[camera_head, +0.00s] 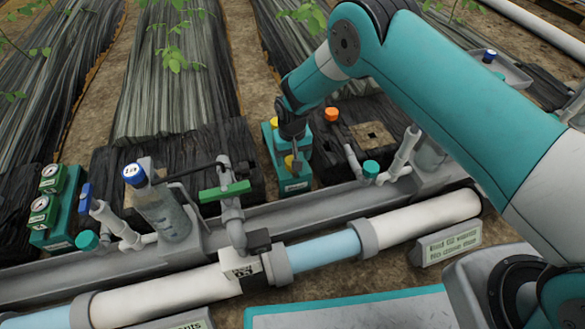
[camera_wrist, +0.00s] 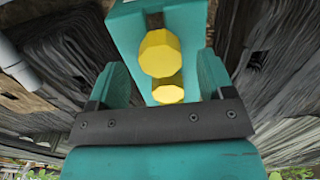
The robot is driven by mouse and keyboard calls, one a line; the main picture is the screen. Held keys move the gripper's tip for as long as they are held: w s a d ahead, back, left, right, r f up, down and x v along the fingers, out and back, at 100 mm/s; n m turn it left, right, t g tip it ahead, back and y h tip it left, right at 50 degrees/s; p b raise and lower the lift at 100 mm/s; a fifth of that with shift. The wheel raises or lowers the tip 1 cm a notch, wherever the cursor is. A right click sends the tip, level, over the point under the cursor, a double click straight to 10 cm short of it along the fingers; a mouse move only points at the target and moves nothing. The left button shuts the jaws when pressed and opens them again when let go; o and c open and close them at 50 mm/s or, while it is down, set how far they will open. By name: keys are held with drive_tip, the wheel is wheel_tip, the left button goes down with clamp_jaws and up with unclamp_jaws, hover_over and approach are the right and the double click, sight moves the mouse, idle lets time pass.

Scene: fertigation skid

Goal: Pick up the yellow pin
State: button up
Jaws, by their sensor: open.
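Two yellow pins show on a teal block (camera_head: 296,185). In the head view one yellow pin (camera_head: 290,162) is on the block's near face, and another yellow spot (camera_head: 275,122) shows beside my gripper. In the wrist view the larger yellow pin (camera_wrist: 162,53) has a faceted head and lies just ahead of the space between my fingers. A second yellow piece (camera_wrist: 168,94) shows closer to the palm, partly hidden by it. My gripper (camera_wrist: 164,80) is open, with a teal finger on each side. In the head view my gripper (camera_head: 293,128) is at the block, partly hiding it.
An orange knob (camera_head: 331,114) stands right of the block. A grey trough and a white pipe (camera_head: 425,222) run in front. A green-handled valve (camera_head: 225,191) and a blue-capped canister (camera_head: 165,212) stand to the left. Dark wooden boards lie around the block.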

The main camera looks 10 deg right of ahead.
wheel_tip(320, 180, down, 3)
drive_tip(key=shift+r+b, duration=0.1)
drive_tip(key=shift+b, duration=0.5)
drive_tip(key=shift+r, duration=0.1)
drive_tip(key=shift+c, duration=0.4)
drive_tip(key=c, duration=0.9)
drive_tip(key=shift+r, duration=0.1)
